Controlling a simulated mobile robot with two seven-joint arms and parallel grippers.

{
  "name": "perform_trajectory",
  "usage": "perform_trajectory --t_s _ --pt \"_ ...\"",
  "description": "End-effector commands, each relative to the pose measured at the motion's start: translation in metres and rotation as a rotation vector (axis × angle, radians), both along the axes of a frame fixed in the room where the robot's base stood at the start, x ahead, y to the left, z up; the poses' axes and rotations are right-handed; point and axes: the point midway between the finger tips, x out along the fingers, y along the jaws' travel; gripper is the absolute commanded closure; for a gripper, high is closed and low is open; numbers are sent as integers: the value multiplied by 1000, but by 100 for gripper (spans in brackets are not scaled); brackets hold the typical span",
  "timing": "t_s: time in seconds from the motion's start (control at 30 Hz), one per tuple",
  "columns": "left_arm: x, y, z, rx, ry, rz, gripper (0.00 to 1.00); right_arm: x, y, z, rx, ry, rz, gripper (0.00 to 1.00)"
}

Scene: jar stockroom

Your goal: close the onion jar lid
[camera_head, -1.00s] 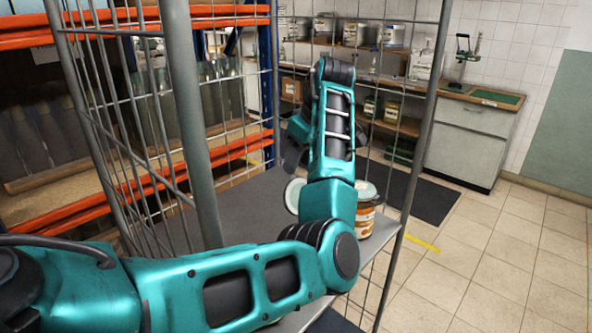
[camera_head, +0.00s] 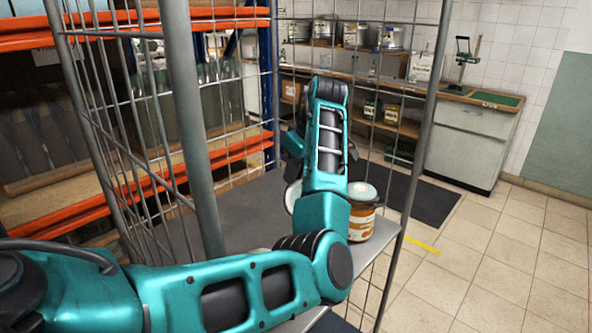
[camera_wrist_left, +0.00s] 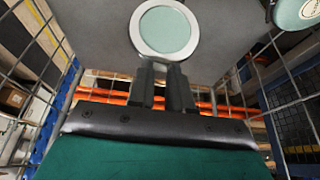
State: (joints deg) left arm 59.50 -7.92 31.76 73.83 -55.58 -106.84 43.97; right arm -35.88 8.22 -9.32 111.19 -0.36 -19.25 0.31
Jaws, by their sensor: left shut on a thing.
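My left gripper (camera_wrist_left: 162,76) is shut on the near edge of a round lid (camera_wrist_left: 165,30), pale green with a white rim. In the head view the lid's pale edge (camera_head: 291,197) shows left of my teal forearm, which hides the rest of it and my fingertips. A glass jar (camera_head: 361,222) with an orange-brown label and a pale top stands just right of the forearm, at the right side of the grey surface. A green round top with lettering (camera_wrist_left: 297,10) shows at the upper right of the left wrist view; the lettering is too small to read.
A wire cage with grey posts (camera_head: 193,120) stands around the grey surface (camera_head: 245,212). Orange-beamed racks (camera_head: 225,150) are at the left. A counter (camera_head: 475,95) with a cabinet is at the back. Tiled floor (camera_head: 490,250) is open at the right.

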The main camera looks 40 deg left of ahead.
Motion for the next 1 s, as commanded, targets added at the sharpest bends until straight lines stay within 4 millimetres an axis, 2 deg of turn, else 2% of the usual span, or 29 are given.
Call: perform_trajectory --t_s 0.67,1.0 --pt "0 -3 1 23 0 -2 100 1 0 5 1 -3 0 86" --pt "-2 -26 4 216 -16 -5 100 1 0 20 0 -2 0 86"
